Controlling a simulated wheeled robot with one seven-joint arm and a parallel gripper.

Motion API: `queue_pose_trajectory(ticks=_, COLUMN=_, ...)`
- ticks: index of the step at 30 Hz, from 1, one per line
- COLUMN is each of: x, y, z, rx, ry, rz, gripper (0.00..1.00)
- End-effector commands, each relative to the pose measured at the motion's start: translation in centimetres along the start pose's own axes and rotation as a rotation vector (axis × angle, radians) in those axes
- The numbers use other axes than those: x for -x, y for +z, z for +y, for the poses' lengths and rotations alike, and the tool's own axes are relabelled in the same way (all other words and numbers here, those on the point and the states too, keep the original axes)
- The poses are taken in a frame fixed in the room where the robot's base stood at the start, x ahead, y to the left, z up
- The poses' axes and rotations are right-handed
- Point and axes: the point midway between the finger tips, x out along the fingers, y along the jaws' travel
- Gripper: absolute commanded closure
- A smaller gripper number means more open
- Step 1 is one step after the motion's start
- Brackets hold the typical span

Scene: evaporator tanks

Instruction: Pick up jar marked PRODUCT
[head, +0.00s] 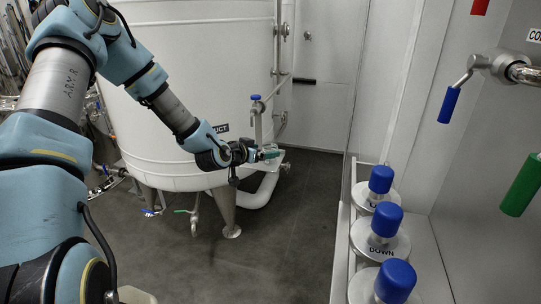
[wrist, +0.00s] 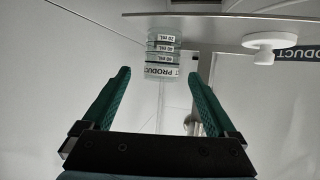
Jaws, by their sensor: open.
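The clear jar marked PRODUCT (wrist: 161,71) shows in the wrist view at upper middle, with several small ML volume labels above its PRODUCT label. It lies ahead of my gripper (wrist: 159,76), roughly in line with the gap between the two green fingers. The fingers are apart and nothing is held between them. In the head view my gripper (head: 269,154) reaches in front of the white tank's right side, near a pipe with a blue handle. I cannot make out the jar in the head view.
A large white tank (head: 195,60) stands behind my arm, with a partly covered label ending in UCT. A blue-handled valve (head: 256,98) rises beside my gripper. Several blue-topped fittings (head: 388,220), one labelled DOWN, line the right. Dark floor (head: 275,235) is open between.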

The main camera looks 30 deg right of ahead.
Motion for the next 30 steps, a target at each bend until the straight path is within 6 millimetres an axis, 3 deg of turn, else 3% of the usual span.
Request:
queue_pose_trajectory(ticks=12, x=-4.7, y=-0.2, z=-0.2, rx=0.000, ry=0.001, rz=0.000, gripper=0.07)
queue_pose_trajectory(ticks=21, x=-5.1, y=-0.1, z=-0.2, rx=0.000, ry=0.000, rz=0.000, gripper=0.08)
queue_pose_trajectory(ticks=30, x=-5.0, y=-0.1, z=-0.2, rx=0.000, ry=0.000, rz=-0.001, gripper=0.42)
